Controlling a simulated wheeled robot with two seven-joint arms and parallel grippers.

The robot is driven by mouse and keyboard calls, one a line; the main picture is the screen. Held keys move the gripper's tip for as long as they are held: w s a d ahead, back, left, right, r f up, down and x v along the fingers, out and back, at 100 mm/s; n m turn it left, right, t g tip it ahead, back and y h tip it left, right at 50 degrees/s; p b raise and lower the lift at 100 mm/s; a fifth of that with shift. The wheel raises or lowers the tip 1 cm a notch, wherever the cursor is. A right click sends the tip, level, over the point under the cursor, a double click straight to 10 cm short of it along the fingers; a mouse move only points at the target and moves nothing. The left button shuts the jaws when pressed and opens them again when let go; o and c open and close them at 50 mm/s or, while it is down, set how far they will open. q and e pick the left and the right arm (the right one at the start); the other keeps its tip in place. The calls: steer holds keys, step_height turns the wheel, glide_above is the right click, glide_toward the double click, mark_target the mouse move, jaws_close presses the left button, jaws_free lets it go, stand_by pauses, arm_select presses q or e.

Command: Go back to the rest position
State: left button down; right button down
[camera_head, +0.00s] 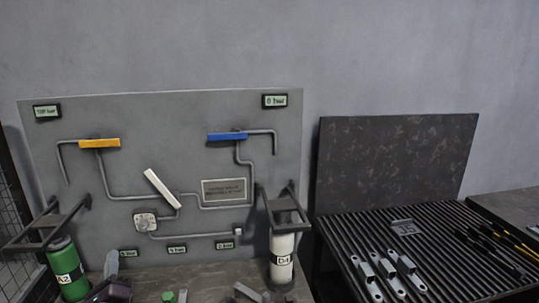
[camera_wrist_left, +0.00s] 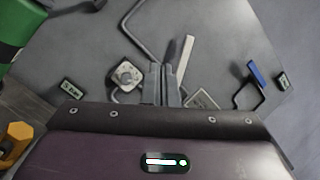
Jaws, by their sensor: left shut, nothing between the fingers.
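My left gripper (camera_head: 111,264) shows at the bottom left of the head view, its purple body cut by the lower edge. In the left wrist view its two grey fingers (camera_wrist_left: 162,84) are together with nothing between them. They point toward the grey panel (camera_head: 110,225), which carries pipes, a gauge and valve handles. The fingers appear in front of the panel; I cannot tell how far apart they are from it. My right gripper is not in view.
A green cylinder (camera_head: 65,268) and a white cylinder (camera_head: 282,258) stand in holders beside the panel. Small grey and green items lie at the bottom edge. A ribbed rack (camera_head: 440,235) with several metal brackets stands at right, before a dark board (camera_head: 393,160).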

arm_select(q)
steer(key=s+d+f+n+g+h, duration=0.3)
steer(key=s+d+f+n+g, duration=0.1)
steer(key=d+f+n, duration=0.25)
steer(key=s+d+f+n+g+h, duration=0.2)
steer(key=s+d+f+n+g, duration=0.1)
steer(key=d+f+n+g, duration=0.3)
steer(key=s+d+f+n+g+h, duration=0.1)
steer(key=s+d+n+g, duration=0.3)
steer(key=s, duration=0.5)
steer(key=s+d+f+n+g+h, duration=0.25)
steer(key=s+d+n, duration=0.25)
steer(key=s, duration=0.4)
step_height(320, 180, down, 29)
steer(key=s+g, duration=0.2)
steer(key=s+a+f, duration=0.2)
steer(key=s+f, duration=0.7)
steer(key=s, duration=0.1)
steer(key=s+a+f+g, duration=0.1)
steer(key=s+a+f, duration=0.1)
steer(key=s+f, duration=0.7)
steer(key=shift+s+f+y, duration=0.35)
steer(key=shift+s+y, duration=0.05)
steer(key=shift+y, duration=0.05)
